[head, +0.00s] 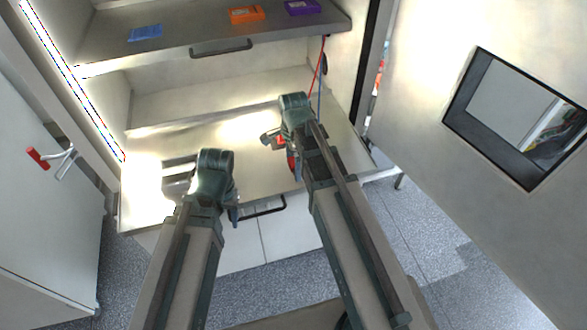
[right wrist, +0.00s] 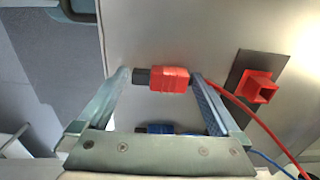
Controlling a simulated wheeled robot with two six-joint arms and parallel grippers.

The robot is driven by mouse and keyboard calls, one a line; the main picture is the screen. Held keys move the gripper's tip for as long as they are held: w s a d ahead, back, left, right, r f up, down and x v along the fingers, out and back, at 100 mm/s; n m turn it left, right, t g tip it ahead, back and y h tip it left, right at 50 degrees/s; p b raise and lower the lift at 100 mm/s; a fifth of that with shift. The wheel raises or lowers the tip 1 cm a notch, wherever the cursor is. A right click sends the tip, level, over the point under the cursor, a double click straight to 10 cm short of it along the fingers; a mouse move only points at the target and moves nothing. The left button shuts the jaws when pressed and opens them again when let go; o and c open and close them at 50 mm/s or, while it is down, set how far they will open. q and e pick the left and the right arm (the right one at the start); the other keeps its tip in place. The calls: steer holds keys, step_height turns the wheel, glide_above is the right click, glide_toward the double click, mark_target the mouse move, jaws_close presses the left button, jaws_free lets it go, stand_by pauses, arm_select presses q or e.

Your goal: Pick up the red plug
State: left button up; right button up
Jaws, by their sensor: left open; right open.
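In the right wrist view, the red plug (right wrist: 172,79) with a dark end lies on the pale bench surface, between the two spread fingers of my right gripper (right wrist: 161,82). The right finger is close to the plug's cable end; I cannot tell whether it touches. A red cable (right wrist: 245,112) runs from the plug to the right. In the head view my right gripper (head: 271,139) is low over the bench, partly hidden by its arm. My left gripper (head: 235,215) is at the bench's front edge, mostly hidden by its wrist, away from the plug.
A blue plug (right wrist: 157,128) lies beside the red one, partly hidden by my gripper. A red socket (right wrist: 260,90) on a dark plate stands to the right. The bench (head: 240,180) lies below a shelf (head: 180,55) bearing blue, orange and purple boxes. An open door (head: 440,130) is at right.

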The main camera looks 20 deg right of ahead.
steer(key=c, duration=1)
steer(key=shift+r, duration=0.1)
steer(key=shift+c, duration=0.2)
